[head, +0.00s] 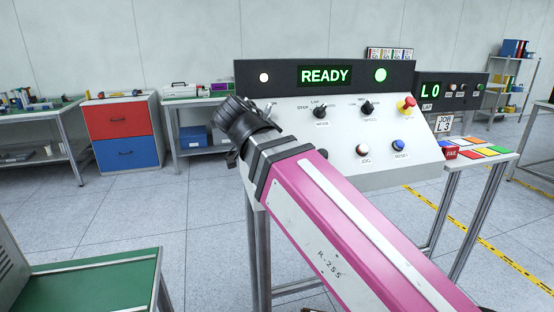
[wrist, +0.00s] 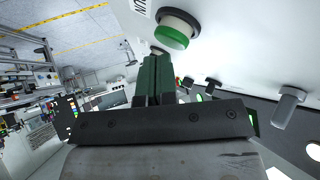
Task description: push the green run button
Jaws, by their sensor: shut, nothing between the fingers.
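In the head view my gripper (head: 245,120) is in front of the left part of the control panel (head: 345,120), and my arm hides the run button there.
The panel's display reads READY (head: 325,76), with a lit green lamp (head: 380,75) to its right. Knobs, a red emergency stop (head: 407,102), a white JOG button (head: 362,150) and a blue RESET button (head: 398,146) are on the panel. A second console (head: 450,92) stands at right.

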